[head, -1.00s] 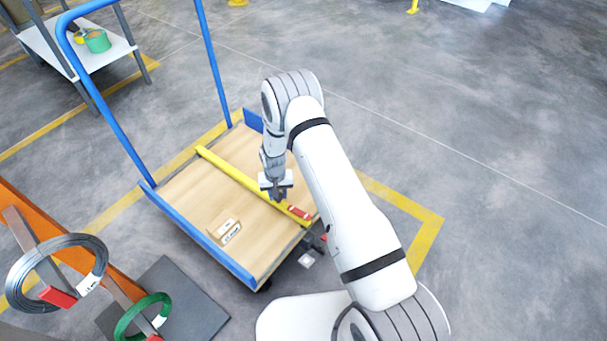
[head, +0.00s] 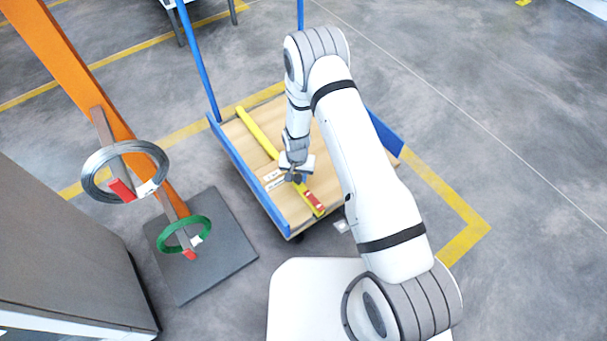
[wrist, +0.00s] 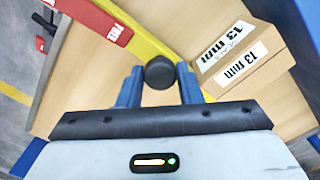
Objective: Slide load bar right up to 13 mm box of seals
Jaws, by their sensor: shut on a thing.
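The yellow load bar (head: 258,134) with a red end label (head: 314,202) lies across the wooden cart deck. It also shows in the wrist view (wrist: 142,37). My gripper (head: 294,178) is low over the bar; in the wrist view its blue fingers (wrist: 159,88) are shut on a round black knob (wrist: 160,72) at the bar. The tan box (wrist: 245,60) labelled 13 mm sits right of the knob in the wrist view, its near corner very close to the bar. I cannot tell if they touch. In the head view my gripper partly hides the box (head: 271,177).
The cart has blue edge rails (head: 242,170) and a tall blue handle. An orange post (head: 75,55) with a grey wire coil (head: 90,180) and a green coil (head: 163,235) stands at the left. Bare deck lies on the far side of the bar.

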